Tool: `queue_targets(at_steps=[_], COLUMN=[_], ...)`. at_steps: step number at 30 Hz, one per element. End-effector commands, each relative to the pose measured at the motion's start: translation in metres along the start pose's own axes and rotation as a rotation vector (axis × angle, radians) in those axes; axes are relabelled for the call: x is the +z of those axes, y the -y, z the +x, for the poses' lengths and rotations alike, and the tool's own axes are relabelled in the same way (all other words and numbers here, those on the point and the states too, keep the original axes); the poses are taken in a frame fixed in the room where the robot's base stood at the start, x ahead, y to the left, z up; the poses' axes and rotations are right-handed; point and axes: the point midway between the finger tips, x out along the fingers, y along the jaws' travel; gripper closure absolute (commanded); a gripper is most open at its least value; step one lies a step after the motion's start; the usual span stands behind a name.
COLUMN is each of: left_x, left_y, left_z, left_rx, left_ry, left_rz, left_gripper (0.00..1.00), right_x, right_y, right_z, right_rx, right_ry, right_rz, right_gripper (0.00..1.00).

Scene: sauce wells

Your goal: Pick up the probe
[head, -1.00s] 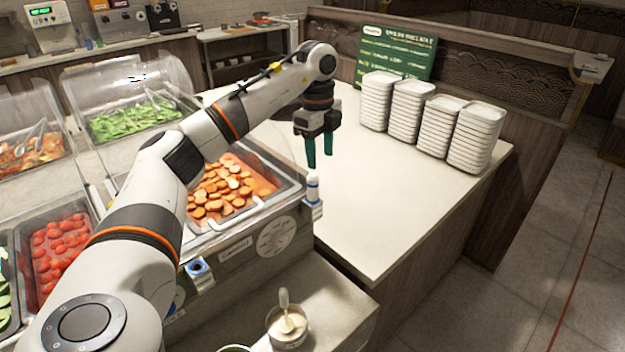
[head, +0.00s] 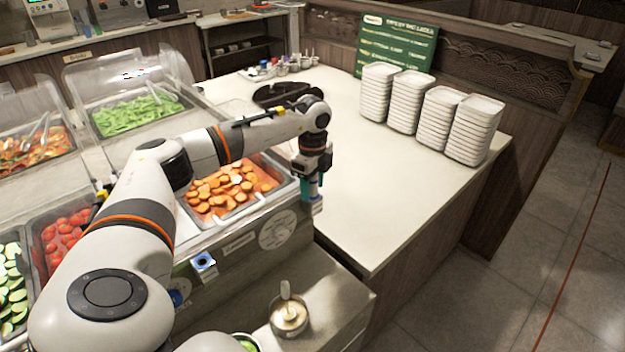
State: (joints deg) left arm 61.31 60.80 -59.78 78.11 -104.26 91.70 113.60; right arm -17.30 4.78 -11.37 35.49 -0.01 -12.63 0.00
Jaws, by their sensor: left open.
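The probe (head: 313,188) is a small upright white piece with a blue band. It stands in a holder at the front right corner of the food counter. My left gripper (head: 311,187) points down right at the probe, its teal fingers on either side of it. The fingers are open, and they and the gripper body hide most of the probe. Whether a finger touches it, I cannot tell. My right gripper is not in view.
A blue-and-white holder (head: 203,262) is on the counter front. A pot with a ladle (head: 288,314) stands on the lower ledge. Plate stacks (head: 425,105) and a green sign (head: 397,45) are at the back. The white countertop (head: 375,185) right of my gripper is clear.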

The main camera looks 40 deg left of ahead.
Motion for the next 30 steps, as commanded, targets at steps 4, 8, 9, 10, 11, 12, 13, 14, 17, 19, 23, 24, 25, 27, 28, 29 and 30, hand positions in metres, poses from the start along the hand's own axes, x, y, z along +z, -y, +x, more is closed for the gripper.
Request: queue_targets(at_steps=[4,8,9,10,11,12,13,14,17,19,23,24,25,27,28,29,30], left_x=[0.000,0.000,0.000,0.000,0.000,0.000,0.000,0.000,0.000,0.000,0.000,0.001,0.001,0.001,0.001,0.001,0.000], left_y=[0.000,0.000,0.000,0.000,0.000,0.000,0.000,0.000,0.000,0.000,0.000,0.000,-0.001,-0.001,-0.001,-0.001,-0.001], left_z=[0.004,0.004,0.004,0.003,0.003,0.003,0.003,0.003,0.003,0.003,0.003,0.001,0.000,-0.007,-0.011,-0.016,-0.024], left_rx=[-0.001,0.000,0.000,0.000,0.000,0.000,0.000,0.000,0.000,0.000,0.000,0.001,0.002,0.004,0.005,0.005,0.006], left_ry=[0.000,0.000,0.000,0.000,0.001,0.001,0.001,0.001,0.001,0.001,0.001,0.001,0.001,0.002,0.002,0.002,0.002], left_rz=[0.001,0.001,0.001,0.001,0.001,0.001,0.001,0.001,0.001,0.001,0.001,0.001,0.001,0.001,0.001,0.001,0.001], left_gripper=[0.49,0.51,0.57,0.62,0.67,0.74,0.79,0.83,0.97,0.97,0.98,0.98,0.98,0.98,0.98,0.98,0.98], right_x=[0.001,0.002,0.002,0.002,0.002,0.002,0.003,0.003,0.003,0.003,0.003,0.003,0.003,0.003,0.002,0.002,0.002], right_y=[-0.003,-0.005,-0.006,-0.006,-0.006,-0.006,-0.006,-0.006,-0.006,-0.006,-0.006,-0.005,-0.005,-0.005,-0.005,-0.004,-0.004], right_z=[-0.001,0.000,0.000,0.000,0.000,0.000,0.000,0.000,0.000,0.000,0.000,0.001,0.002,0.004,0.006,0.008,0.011], right_rx=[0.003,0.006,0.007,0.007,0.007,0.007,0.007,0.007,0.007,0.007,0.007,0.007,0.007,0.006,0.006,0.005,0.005], right_ry=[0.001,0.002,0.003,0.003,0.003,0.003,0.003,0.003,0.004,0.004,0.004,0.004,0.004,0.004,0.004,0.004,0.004], right_rz=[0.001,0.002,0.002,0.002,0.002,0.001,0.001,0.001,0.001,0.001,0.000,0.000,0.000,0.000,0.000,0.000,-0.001], right_gripper=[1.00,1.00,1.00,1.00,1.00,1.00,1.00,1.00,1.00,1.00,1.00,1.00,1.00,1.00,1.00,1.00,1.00])
